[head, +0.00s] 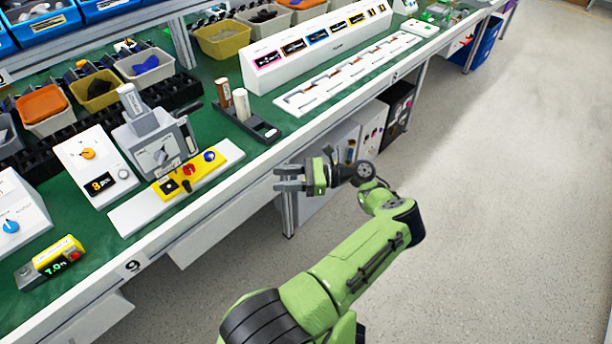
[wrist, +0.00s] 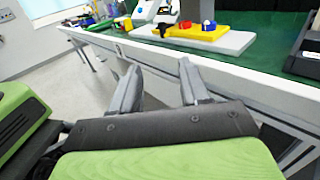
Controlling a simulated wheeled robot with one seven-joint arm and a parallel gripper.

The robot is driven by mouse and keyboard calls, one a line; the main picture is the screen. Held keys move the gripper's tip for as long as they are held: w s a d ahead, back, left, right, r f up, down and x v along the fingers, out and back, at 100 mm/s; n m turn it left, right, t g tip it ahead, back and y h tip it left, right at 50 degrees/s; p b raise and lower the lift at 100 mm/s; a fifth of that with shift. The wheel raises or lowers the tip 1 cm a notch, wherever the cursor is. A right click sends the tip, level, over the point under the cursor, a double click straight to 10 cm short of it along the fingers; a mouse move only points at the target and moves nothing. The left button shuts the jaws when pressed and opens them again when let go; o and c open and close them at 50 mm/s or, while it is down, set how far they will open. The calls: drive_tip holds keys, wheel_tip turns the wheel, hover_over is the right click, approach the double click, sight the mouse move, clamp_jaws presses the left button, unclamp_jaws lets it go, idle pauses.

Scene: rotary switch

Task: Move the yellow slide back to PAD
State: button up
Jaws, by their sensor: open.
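The yellow slide (head: 203,174) sits on a long white base plate (head: 138,213) at the front of the grey machine (head: 158,140). A black part, a red part and a blue round part stand on the slide. I cannot read a PAD mark in either view. The slide also shows in the wrist view (wrist: 208,36), at the top, beyond my fingers. My gripper (head: 279,179) is open and empty. It is off the bench's front edge, to the right of the slide and apart from it. Its two fingers show in the wrist view (wrist: 158,74).
A black tray with cylinders (head: 262,132) stands right of the machine. A white box with an orange knob (head: 92,165) stands left of it. A yellow handheld device (head: 58,256) lies at the front left. The bench's white front edge (head: 203,230) lies between my gripper and the slide.

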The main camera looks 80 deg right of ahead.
drive_tip(key=v, duration=0.8)
drive_tip(key=shift+s+b, duration=0.25)
drive_tip(key=shift+b, duration=0.2)
drive_tip(key=shift+o, duration=0.3)
